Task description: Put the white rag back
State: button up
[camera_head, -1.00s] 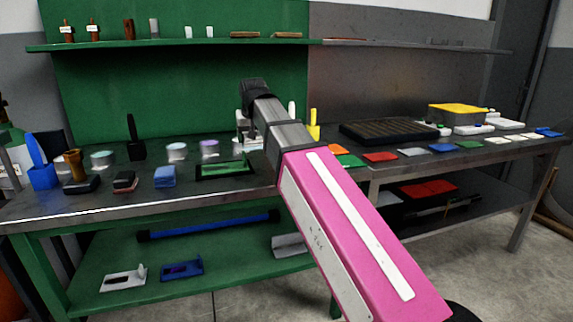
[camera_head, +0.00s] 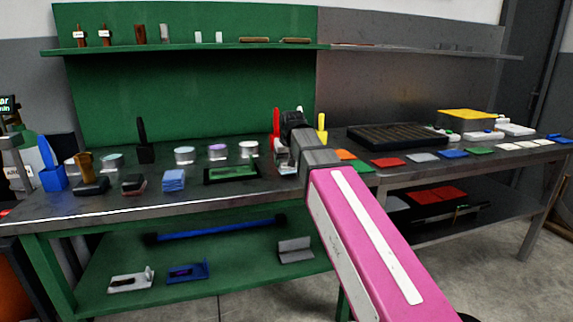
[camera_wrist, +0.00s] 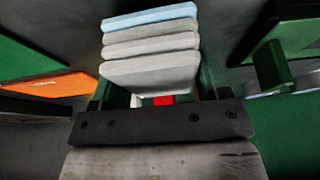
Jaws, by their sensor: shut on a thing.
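My gripper (camera_head: 287,160) is low over the green bench's right end. In the wrist view, its two green fingers (camera_wrist: 160,80) stand on either side of a pale, whitish folded rag (camera_wrist: 150,74), and it is shut on it. Behind that rag are grey layers (camera_wrist: 150,45) and a light blue layer (camera_wrist: 150,18), lined up close together. I cannot tell whether they touch the held rag. A small red patch shows below the rag. In the head view, my gripper and arm hide most of this spot.
A green tray (camera_head: 232,174) lies left of my gripper. A red upright object (camera_head: 276,123) and a yellow one (camera_head: 322,127) stand close behind. An orange flat piece (camera_wrist: 48,85) lies left in the wrist view. A dark ribbed tray (camera_head: 397,136) and several coloured flat pieces are to the right.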

jog(key=shift+f, duration=0.55)
jog(key=o, duration=0.8)
jog(key=shift+f, duration=0.1)
jog(key=v, duration=1.2)
